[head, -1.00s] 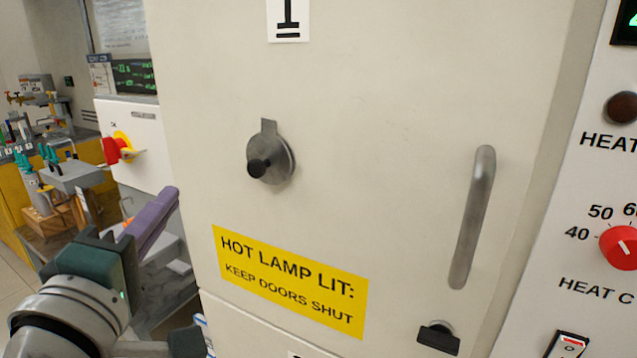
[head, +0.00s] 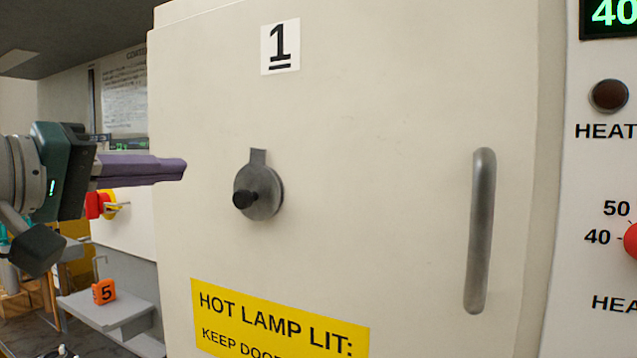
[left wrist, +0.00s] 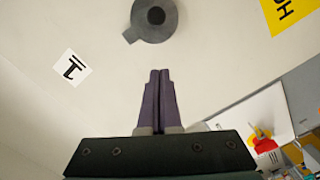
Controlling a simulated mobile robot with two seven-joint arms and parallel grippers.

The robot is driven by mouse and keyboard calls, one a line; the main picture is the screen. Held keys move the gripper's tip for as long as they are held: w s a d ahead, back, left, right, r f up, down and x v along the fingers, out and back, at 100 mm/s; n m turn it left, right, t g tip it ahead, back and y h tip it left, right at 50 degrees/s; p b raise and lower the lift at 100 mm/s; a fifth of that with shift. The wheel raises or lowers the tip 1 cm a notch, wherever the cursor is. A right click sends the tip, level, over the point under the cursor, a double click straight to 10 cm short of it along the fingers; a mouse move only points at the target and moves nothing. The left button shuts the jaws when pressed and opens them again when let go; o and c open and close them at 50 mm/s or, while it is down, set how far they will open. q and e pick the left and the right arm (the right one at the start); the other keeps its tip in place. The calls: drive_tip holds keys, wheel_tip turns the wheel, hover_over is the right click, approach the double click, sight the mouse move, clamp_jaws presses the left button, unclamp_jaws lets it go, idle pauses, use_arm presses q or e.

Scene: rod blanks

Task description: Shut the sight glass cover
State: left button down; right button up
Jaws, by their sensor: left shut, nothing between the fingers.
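The sight glass cover (head: 262,190) is a round grey metal disc on the pale door marked 1. It has a small tab at its top and a black knob (head: 244,199) on its lower left. No glass shows around it. It also appears in the left wrist view (left wrist: 166,24), at the top, ahead of the fingertips. My left gripper (head: 184,168) is left of the cover at about its height, apart from it, with purple fingers pointing right. In the left wrist view its fingers (left wrist: 160,72) are together and empty. My right gripper is not in view.
The door (head: 370,100) has a vertical bar handle (head: 481,230) on its right and a yellow hot lamp label (head: 275,325) below the cover. A control panel (head: 605,170) stands at the right.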

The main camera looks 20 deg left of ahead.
sight(237, 192)
use_arm(q)
drive_tip(key=w+d, duration=0.1)
drive_tip(key=w+d+f, duration=0.1)
drive_tip(key=w+d, duration=0.1)
drive_tip(key=shift+w+f, duration=0.2)
drive_tip(key=shift+f, duration=0.1)
drive_tip(key=shift+d+f, duration=0.4)
drive_tip(key=shift+d, duration=0.05)
drive_tip(key=shift+w+d+n+p, duration=0.1)
drive_tip(key=shift+d+n+p, duration=0.3)
drive_tip(key=shift+p, duration=0.5)
drive_tip(key=shift+d+f+n, duration=0.15)
drive_tip(key=shift+n, duration=0.15)
drive_tip(key=shift+f, duration=0.15)
